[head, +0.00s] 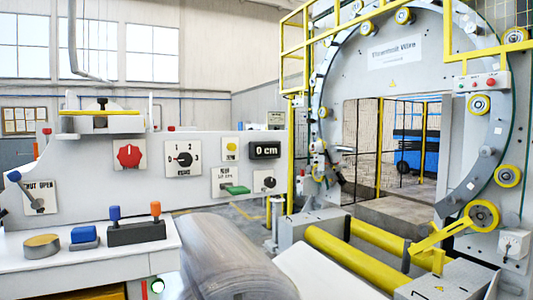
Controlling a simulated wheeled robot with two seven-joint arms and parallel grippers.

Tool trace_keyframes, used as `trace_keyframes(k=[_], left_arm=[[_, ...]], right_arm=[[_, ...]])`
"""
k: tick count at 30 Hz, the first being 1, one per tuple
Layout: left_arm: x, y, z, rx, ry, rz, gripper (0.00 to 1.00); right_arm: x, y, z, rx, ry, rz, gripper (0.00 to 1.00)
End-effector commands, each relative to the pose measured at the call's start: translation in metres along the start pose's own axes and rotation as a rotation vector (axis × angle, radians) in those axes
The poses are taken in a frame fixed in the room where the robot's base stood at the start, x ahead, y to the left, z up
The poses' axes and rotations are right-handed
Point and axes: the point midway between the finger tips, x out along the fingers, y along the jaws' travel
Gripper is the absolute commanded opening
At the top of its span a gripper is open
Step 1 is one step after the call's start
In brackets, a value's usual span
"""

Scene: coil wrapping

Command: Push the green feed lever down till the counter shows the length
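The green feed lever (236,190) sticks out from a small white plate (224,181) on the right part of the grey control panel (85,177). It looks about level. The counter (265,150) is a black display up and to the right of the lever, and it reads "0 cm". Neither of my grippers shows in the head view, and nothing touches the lever.
The panel also carries a red knob (129,155), a numbered dial (184,159) and a yellow button (231,147). A white bench (120,258) holds a lever block (136,232). A large wrapped roll (222,262) lies in front. The ring machine (325,90) stands at right with yellow rollers (345,260).

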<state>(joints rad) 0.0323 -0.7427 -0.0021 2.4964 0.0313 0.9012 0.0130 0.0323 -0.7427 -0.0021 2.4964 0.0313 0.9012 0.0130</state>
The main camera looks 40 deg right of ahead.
Motion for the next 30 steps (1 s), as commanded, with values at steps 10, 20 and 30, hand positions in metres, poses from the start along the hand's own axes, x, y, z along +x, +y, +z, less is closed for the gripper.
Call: trace_keyframes(k=[10, 20, 30], left_arm=[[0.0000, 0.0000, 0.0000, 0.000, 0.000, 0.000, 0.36], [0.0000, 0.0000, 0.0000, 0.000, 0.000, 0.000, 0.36], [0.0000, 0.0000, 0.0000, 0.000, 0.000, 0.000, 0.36]], right_arm=[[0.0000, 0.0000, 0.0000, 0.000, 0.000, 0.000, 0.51], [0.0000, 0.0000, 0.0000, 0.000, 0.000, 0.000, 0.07], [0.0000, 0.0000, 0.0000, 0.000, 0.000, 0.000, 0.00]])
